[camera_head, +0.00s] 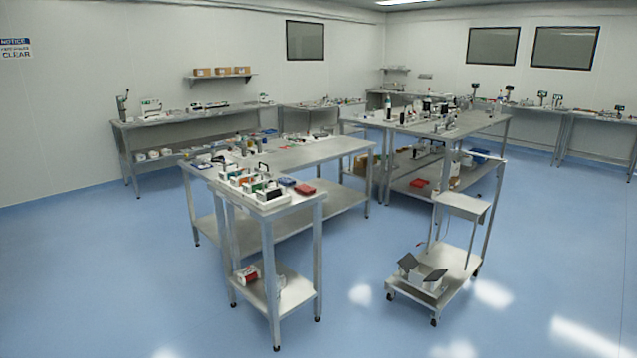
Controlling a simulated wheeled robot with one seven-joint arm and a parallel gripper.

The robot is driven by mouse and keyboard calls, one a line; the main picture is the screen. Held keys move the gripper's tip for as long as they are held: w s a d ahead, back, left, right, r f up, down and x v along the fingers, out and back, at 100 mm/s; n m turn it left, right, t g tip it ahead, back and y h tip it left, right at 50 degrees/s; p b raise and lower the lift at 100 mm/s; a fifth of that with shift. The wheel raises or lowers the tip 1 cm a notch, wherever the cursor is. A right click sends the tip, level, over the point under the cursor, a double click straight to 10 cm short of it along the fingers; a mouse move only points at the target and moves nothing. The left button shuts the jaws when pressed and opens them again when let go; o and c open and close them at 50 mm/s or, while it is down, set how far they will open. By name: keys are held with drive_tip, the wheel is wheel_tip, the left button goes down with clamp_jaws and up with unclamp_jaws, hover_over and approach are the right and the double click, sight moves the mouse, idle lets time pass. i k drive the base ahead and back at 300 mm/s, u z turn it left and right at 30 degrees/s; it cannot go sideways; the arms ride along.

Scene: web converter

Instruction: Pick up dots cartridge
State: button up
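I see no item that I can make out as the dots cartridge; things are too small here to read. A row of white cartridge-like blocks with dark handles, some with green and orange parts (252,184), stands on the near end of a steel table (300,206). A dark one (270,195) is at the front of this row. Red flat boxes (304,188) and a small blue one (287,181) lie to its right. My gripper is not in view.
A wheeled steel cart (447,268) with an open white box (422,278) stands at the right front. A longer steel table (335,149) adjoins behind the near one. Wide blue floor (110,270) is clear at left and front. Other benches (185,118) line the walls.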

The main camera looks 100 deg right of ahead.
sight(249, 188)
drive_tip(key=z, duration=1.25)
drive_tip(key=i, duration=1.3)
drive_tip(key=z, duration=2)
